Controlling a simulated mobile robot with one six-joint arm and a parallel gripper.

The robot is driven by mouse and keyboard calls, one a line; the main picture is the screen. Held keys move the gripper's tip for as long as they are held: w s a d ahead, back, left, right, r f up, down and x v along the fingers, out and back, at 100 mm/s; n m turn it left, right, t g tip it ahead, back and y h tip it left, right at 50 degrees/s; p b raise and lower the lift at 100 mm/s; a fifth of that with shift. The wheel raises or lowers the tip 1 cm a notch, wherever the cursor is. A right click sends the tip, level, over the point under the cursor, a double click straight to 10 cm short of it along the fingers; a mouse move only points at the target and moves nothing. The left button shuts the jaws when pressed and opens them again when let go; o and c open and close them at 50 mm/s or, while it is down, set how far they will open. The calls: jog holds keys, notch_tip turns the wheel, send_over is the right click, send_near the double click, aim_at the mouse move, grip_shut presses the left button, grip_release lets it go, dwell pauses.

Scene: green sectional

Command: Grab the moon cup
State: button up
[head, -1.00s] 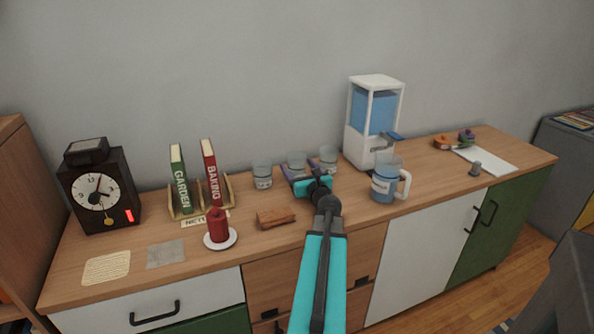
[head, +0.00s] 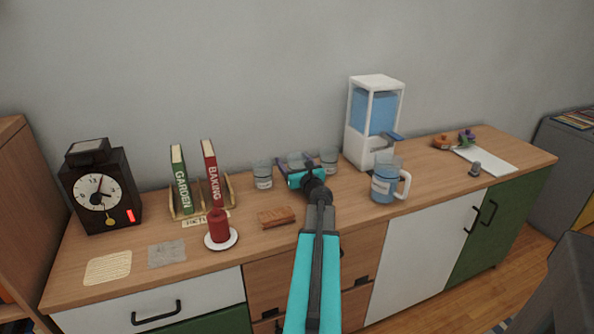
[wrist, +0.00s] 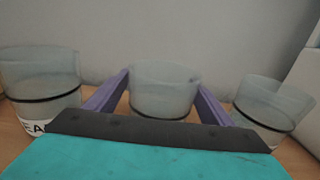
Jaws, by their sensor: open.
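Three clear cups stand in a row on the sideboard: a left cup (head: 263,175), a middle cup (head: 295,159) and a right cup (head: 329,160). My gripper (head: 297,168) is open at the middle cup. In the wrist view its purple fingers reach along both sides of the middle cup (wrist: 165,88), which stands upright between them. The left cup (wrist: 40,75) has a label partly reading "EA". The right cup (wrist: 268,105) shows only a sliver of label. The middle cup's label is hidden behind my gripper, so I cannot read which is the moon cup.
A blue pitcher (head: 384,182) and a water dispenser (head: 365,145) stand right of the cups. A brown block (head: 277,217), a red candle (head: 219,226) and a book rack (head: 186,208) are to the left. The wall is close behind the cups.

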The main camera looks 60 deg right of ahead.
aim_at(294, 154)
dwell(0.3)
jog(key=c, duration=1.1)
jog(key=shift+r, duration=0.7)
notch_tip(294, 154, up, 2)
jog(key=s+a, duration=0.1)
jog(key=s, duration=0.4)
jog(key=s+a+r, duration=0.1)
jog(key=s+a, duration=0.1)
jog(key=s, duration=0.3)
jog(key=s+a, duration=0.2)
jog(key=s, duration=0.3)
jog(key=shift+s+r+b, duration=0.15)
jog(key=shift+r+b, duration=0.15)
jog(key=shift+b, duration=0.05)
jog(key=shift+d, duration=0.1)
